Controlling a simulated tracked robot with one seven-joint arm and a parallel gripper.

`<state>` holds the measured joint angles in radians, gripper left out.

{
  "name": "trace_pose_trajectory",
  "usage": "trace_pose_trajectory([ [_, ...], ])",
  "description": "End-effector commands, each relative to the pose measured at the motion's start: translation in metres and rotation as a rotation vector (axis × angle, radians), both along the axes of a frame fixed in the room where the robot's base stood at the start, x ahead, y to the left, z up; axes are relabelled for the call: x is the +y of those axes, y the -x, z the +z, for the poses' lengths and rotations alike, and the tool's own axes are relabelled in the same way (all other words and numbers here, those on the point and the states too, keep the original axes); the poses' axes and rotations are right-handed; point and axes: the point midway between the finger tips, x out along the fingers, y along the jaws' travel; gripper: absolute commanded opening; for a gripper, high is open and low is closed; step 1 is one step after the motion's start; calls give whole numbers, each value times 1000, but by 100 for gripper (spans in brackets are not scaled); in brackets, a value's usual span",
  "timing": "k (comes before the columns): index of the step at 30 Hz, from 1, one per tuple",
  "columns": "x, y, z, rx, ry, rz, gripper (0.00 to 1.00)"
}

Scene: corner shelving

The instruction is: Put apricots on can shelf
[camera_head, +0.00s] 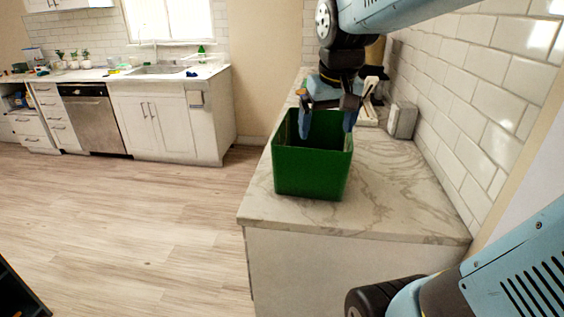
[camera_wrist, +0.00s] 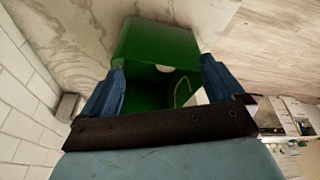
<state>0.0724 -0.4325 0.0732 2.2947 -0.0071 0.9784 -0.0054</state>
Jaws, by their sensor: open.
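A green open-topped bin (camera_head: 312,170) stands on the marble counter. My gripper (camera_head: 326,131) is open and points down over the bin, its blue fingers apart at the bin's far rim. In the wrist view the bin (camera_wrist: 155,42) shows between the two fingers of my gripper (camera_wrist: 160,82), and nothing is seen held. Part of the bin's inside shows there, dark green with a pale patch and a thin light curved line that I cannot identify. I can make out no apricots and no can shelf in either view.
The marble counter (camera_head: 390,195) is bare in front of the bin and to its right. A grey box (camera_head: 402,120) stands by the white tiled wall (camera_head: 470,90). Wooden floor (camera_head: 130,215) lies open on the left, with a sink counter (camera_head: 160,75) beyond.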

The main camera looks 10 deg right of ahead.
Motion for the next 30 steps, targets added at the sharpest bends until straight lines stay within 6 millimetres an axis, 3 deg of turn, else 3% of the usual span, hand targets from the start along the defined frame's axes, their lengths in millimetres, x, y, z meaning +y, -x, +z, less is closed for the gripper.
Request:
trace_pose_trajectory([
  [11, 1, -83, -19, 152, -2, 6, 95],
  [18, 0, -135, -43, 246, -19, 12, 95],
  [24, -1, -160, -57, 290, -32, 16, 95],
  [30, -2, -165, -69, 303, -36, 17, 95],
])
